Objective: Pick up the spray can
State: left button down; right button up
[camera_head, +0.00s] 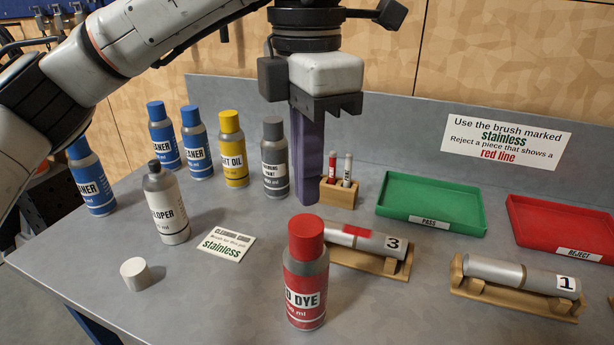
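A red-capped spray can labelled "DYE" (306,275) stands upright at the front middle of the table. A white developer can (166,205) without a large cap stands at the left. A yellow-capped oil can (232,150), a grey-capped can (274,160) and several blue-capped cleaner cans (196,145) stand behind it. My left gripper (325,105) hangs above the back of the table, apart from the red can. A tall purple piece (308,155) shows directly below it; whether the gripper holds it is unclear. My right gripper is out of view.
A loose white cap (135,273) and a "stainless" card (226,243) lie on the table.

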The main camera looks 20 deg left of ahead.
aim_at(306, 284)
jog(key=k, duration=1)
